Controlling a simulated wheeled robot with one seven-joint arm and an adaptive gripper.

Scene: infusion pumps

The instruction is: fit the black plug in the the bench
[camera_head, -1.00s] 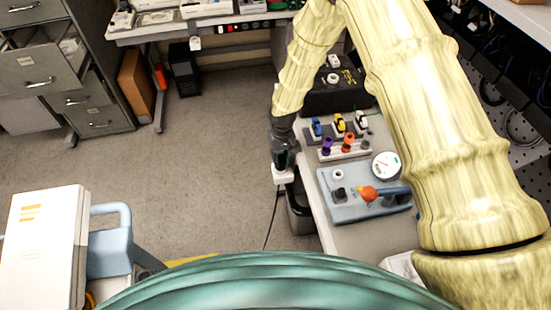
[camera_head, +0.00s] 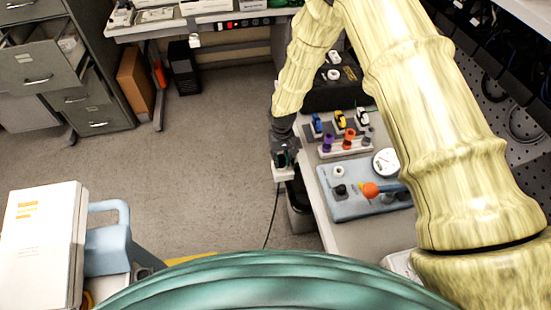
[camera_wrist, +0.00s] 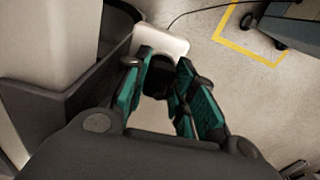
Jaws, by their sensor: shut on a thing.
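My gripper (camera_head: 285,160) points down at the left edge of the bench (camera_head: 345,238). In the wrist view its teal fingers (camera_wrist: 160,88) are closed around a dark piece, the black plug (camera_wrist: 160,68), which the fingers mostly hide. A white block (camera_head: 283,173) is just below the fingertips, beside the bench edge; it also shows in the wrist view (camera_wrist: 160,40), at the fingertips. A thin dark cable runs from near it down to the floor. I cannot tell whether the plug touches the block or is seated in it.
A blue-grey panel (camera_head: 345,208) with a gauge and orange knob, and a rack of coloured connectors, stand on the bench. A dark bin (camera_head: 300,218) is below the edge. A cart with a white box (camera_head: 40,240) is at lower left. The floor between is clear.

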